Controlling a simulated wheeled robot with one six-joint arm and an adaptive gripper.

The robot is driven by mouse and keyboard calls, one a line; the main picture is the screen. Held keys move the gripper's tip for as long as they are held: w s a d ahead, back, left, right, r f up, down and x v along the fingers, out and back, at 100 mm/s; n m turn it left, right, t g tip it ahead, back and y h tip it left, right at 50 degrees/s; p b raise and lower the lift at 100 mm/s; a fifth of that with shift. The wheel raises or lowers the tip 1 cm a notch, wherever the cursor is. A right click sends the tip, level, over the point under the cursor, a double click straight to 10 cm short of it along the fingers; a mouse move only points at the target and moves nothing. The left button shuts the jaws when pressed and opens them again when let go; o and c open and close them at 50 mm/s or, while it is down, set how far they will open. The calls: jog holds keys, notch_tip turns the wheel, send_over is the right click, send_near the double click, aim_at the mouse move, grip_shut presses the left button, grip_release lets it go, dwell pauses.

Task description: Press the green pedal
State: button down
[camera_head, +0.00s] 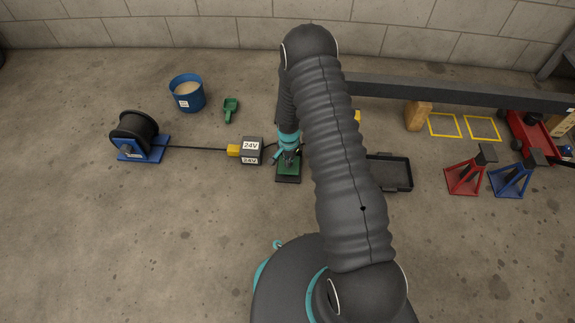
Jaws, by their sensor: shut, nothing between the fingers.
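The green pedal (283,170) lies on the floor near the middle of the view, set on a dark base plate. My gripper (289,161) is shut and empty, pointing down at the pedal and overlapping it in the picture. I cannot tell if the fingertips touch the pedal or hover just above it. My arm hides what lies directly right of the pedal.
A grey 24V box (251,150) with a yellow end is left of the pedal, cabled to a black reel (134,131). A blue bucket (186,92) and green scoop (230,109) stand behind. A black tray (394,172) and red stand (466,177) are right.

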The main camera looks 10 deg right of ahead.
jog(key=shift+f+b, duration=1)
jog(key=shift+f, duration=0.35)
jog(key=shift+r, duration=0.1)
notch_tip(320, 180, up, 9)
jog(key=p, duration=0.4)
jog(key=shift+p, duration=0.4)
dwell(0.3)
jog(key=s+r+n+g, duration=0.1)
jog(key=s+n+g, duration=0.1)
jog(key=s+n, duration=0.35)
jog(key=s+r+n+t+p, duration=0.1)
jog(key=s+r, duration=0.7)
jog(key=r, duration=0.9)
jog(key=s+r+n+t+p, duration=0.1)
jog(key=s+r+t, duration=0.3)
jog(key=r, duration=1.3)
jog(key=s+r+n+t+p, duration=0.2)
jog(key=s+r, duration=1.1)
jog(key=r, duration=0.4)
jog(key=shift+r+t+p, duration=0.3)
jog(key=shift+r, duration=0.05)
